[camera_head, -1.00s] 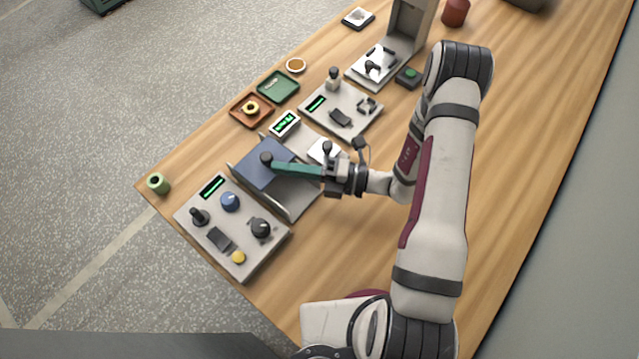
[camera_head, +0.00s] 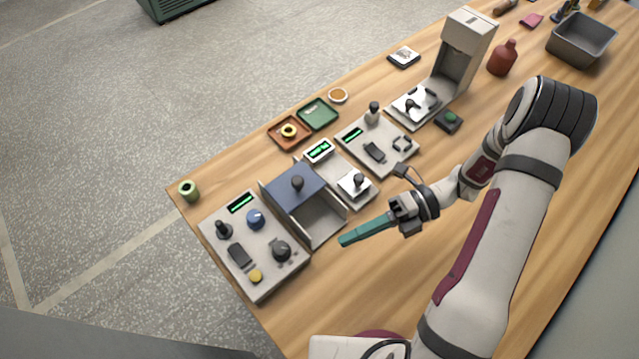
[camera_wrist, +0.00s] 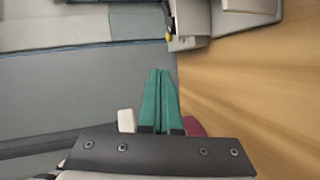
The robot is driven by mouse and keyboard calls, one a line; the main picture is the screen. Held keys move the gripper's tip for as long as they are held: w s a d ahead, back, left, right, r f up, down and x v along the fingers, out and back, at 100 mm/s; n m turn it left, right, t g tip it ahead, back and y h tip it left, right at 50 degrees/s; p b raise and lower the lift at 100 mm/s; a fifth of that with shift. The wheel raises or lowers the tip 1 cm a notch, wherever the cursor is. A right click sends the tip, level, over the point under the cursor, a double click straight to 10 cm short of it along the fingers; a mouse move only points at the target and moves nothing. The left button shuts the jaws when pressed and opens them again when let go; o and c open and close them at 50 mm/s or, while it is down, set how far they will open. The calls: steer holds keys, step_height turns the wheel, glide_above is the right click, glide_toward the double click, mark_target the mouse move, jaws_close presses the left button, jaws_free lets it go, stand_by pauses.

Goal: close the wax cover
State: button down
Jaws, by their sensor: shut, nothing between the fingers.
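In the head view the fingertips appear just off the box's front right corner, apart from the knob. The shut fingers also show in the wrist view (camera_wrist: 160,75).
A control panel (camera_head: 268,265) with knobs stands left of the box. A small unit (camera_head: 353,190) with a black knob and another panel (camera_head: 385,140) stand to the right. Bare wood lies in front of the box.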

steer(key=a+r+n+g+h, duration=0.1)
steer(key=n+g+h, duration=0.25)
steer(key=h, duration=0.35)
step_height(320, 180, up, 10)
steer(key=n+t+h, duration=0.5)
steer(key=t+h, duration=0.3)
steer(key=h, duration=0.2)
glide_above(310, 196)
step_height(310, 196, down, 10)
steer(key=shift+r, duration=0.2)
steer(key=shift+w+a, duration=0.3)
steer(key=shift+a, duration=0.1)
steer(key=shift+w+a, duration=1.35)
steer(key=shift+w, duration=0.05)
